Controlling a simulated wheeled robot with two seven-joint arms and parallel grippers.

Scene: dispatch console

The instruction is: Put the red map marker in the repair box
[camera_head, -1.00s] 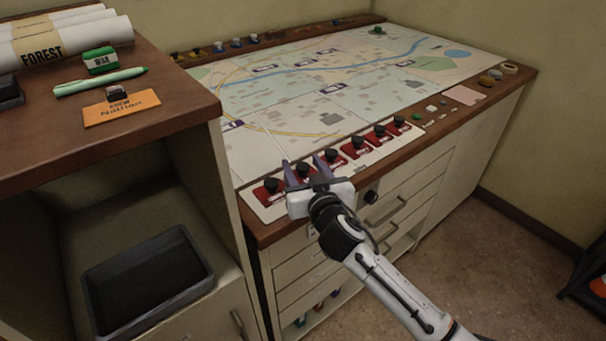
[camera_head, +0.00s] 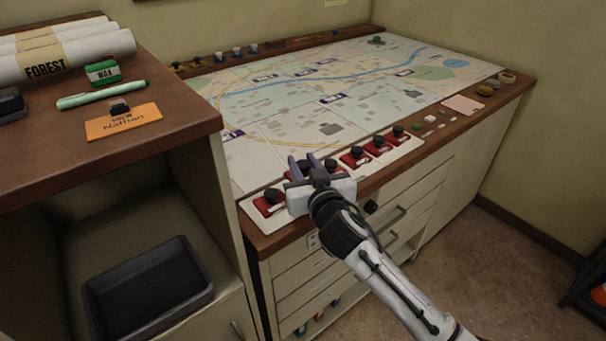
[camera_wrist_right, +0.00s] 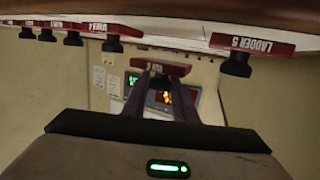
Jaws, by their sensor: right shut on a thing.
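Red map markers with black knobs stand in a row on a white strip along the console's front edge, one at the left end (camera_head: 268,201) and one to the right (camera_head: 357,156). My right gripper (camera_head: 303,162) is over this row, shut on the knob of one marker. A dark grey open box (camera_head: 205,295), possibly the repair box, sits empty in the left cabinet's recess. My left gripper is out of view.
A marker labelled LADDER 5 (camera_wrist_right: 240,46) is close beside the held one. The map (camera_head: 290,110) lies behind the row. The left cabinet's wooden top (camera_head: 170,135) stands higher, with an orange name card (camera_head: 124,121), a green pen and rolled maps.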

